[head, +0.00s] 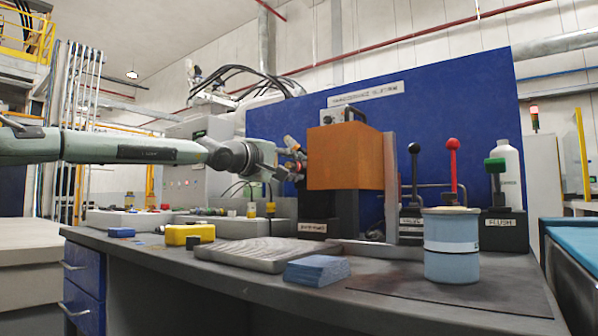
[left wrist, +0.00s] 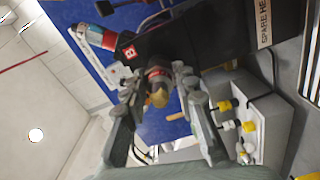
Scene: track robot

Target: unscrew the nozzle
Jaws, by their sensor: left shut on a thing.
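In the left wrist view the nozzle (left wrist: 158,97) has a brass-coloured tip and a reddish ring behind it. It sticks out from a dark block with a red B label (left wrist: 130,52). My left gripper (left wrist: 160,84) is shut on the nozzle, one finger on each side. In the head view my left gripper (head: 292,164) reaches in from the left to the side of an orange box (head: 345,158) on a black stand. There the nozzle is mostly hidden by the fingers. My right gripper is not in view.
On the bench stand a blue-grey canister (head: 451,260), several levers with coloured knobs, a ribbed grey tray (head: 268,252), folded blue cloths (head: 317,271) and a yellow block (head: 190,234). A grey rack (left wrist: 262,125) of small parts lies below the gripper. A blue panel (head: 440,120) stands behind.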

